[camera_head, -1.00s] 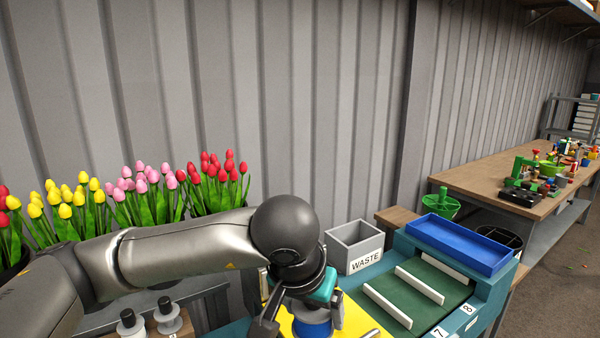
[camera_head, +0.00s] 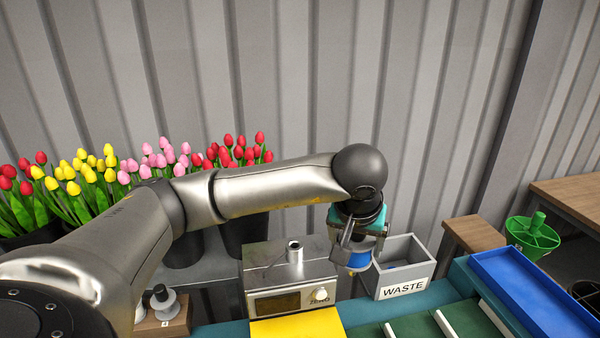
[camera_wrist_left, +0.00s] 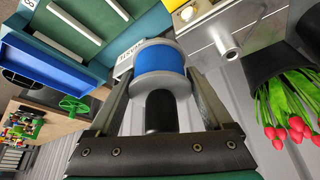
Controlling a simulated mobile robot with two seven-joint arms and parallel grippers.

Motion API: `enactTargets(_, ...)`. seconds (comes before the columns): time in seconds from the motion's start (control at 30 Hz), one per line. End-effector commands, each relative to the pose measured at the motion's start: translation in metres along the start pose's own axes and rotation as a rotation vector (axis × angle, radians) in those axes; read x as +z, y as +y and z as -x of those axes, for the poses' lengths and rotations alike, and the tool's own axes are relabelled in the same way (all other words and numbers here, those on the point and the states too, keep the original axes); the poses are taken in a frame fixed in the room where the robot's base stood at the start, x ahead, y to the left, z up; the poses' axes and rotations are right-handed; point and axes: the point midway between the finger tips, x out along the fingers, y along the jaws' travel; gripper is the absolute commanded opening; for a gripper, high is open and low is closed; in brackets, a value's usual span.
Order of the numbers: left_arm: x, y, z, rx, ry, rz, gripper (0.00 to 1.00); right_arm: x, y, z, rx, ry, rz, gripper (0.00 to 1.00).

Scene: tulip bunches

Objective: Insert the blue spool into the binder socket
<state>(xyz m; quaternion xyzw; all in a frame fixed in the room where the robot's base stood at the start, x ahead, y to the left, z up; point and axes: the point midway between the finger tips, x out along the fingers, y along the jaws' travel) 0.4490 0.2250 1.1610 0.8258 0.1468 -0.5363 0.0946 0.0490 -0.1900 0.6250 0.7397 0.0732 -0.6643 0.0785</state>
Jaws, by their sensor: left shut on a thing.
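My left gripper (camera_head: 352,245) is shut on the blue spool (camera_head: 358,260), held in the air just left of the waste bin. In the left wrist view the spool (camera_wrist_left: 160,60) has a blue band between pale flanges and sits between the two fingers, with a black knob (camera_wrist_left: 160,110) towards the palm. A steel box (camera_head: 290,275) with a dial stands to the left of the spool. A short upright metal tube (camera_head: 294,250) on its top looks like the binder socket; it also shows in the wrist view (camera_wrist_left: 228,48). The spool is apart from the tube. My right gripper is not in view.
The grey WASTE bin (camera_head: 405,285) stands close right of the spool. A yellow panel (camera_head: 297,328) lies before the steel box. Tulips (camera_head: 90,175) in dark pots stand behind my arm. A blue tray (camera_head: 530,295) is at right, and another spool (camera_head: 162,300) at lower left.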

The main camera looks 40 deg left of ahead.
Motion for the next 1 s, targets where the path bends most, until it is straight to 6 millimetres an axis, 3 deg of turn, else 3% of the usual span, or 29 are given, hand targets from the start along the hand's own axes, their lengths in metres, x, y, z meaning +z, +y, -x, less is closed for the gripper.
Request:
enactTargets(0.03, -0.016, -0.017, 0.008, -0.033, -0.004, 0.065, 0.14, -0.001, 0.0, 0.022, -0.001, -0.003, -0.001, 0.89)
enactTargets(0.2, -0.05, -0.071, 0.007, -0.125, -0.003, 0.266, 0.14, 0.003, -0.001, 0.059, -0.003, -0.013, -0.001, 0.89)
enactTargets(0.43, -0.072, -0.129, 0.006, -0.204, -0.001, 0.446, 0.14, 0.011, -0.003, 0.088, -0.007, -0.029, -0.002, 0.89)
enactTargets(0.6, -0.076, -0.145, 0.005, -0.223, 0.001, 0.496, 0.14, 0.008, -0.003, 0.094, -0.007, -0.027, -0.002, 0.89)
enactTargets(1.0, -0.076, -0.146, 0.004, -0.223, 0.002, 0.499, 0.14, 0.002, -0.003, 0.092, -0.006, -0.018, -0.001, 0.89)
